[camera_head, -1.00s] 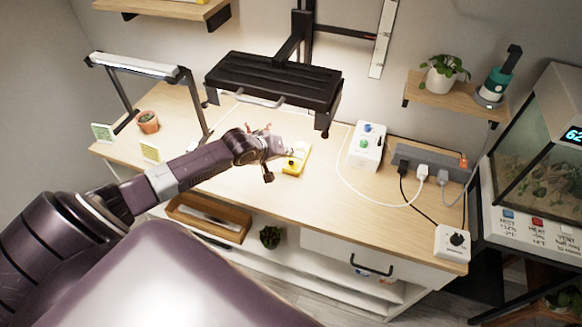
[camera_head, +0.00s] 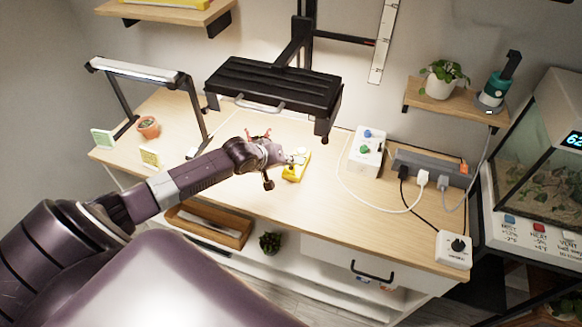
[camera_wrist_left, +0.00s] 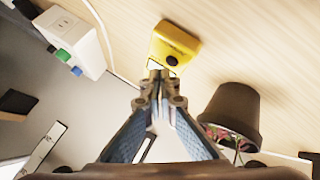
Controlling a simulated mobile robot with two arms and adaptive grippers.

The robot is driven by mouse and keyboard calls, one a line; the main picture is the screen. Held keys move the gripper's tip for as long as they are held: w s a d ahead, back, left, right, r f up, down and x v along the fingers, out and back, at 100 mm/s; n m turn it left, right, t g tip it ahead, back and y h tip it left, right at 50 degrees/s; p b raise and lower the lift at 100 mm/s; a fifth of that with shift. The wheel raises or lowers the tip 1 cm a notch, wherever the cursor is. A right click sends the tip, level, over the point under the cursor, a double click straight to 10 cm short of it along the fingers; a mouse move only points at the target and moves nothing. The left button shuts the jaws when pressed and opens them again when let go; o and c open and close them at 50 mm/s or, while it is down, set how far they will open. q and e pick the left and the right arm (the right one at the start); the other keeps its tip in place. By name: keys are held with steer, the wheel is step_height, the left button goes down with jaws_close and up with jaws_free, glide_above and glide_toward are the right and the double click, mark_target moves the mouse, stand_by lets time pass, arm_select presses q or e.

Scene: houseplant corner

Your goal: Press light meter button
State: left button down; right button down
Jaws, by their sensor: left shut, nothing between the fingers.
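The light meter, a small yellow device (camera_head: 291,174), lies on the wooden tabletop. In the left wrist view its yellow body (camera_wrist_left: 178,38) shows at top centre, with a dark round button (camera_wrist_left: 172,62) on its near end. My left gripper (camera_head: 299,160) reaches in from the left over the meter and partly covers it. In the left wrist view its fingertips (camera_wrist_left: 158,76) are together and empty, just below the meter's near end. I cannot tell whether they touch it. My right gripper is not in view.
A dark pot with a plant (camera_wrist_left: 230,112) stands close beside the gripper. A white box with coloured knobs (camera_head: 367,152) and a power strip (camera_head: 432,167) with cables are to the right. A black lamp panel (camera_head: 272,85) hangs above.

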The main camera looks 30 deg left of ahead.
mark_target(289, 169)
arm_select(q)
steer(key=shift+f, duration=0.15)
stand_by(0.4)
steer(key=shift+f, duration=0.3)
steer(key=shift+f, duration=0.2)
stand_by(0.4)
steer(key=shift+r+p, duration=0.7)
steer(key=shift+p, duration=0.25)
step_height(289, 169, up, 6)
steer(key=p, duration=0.6)
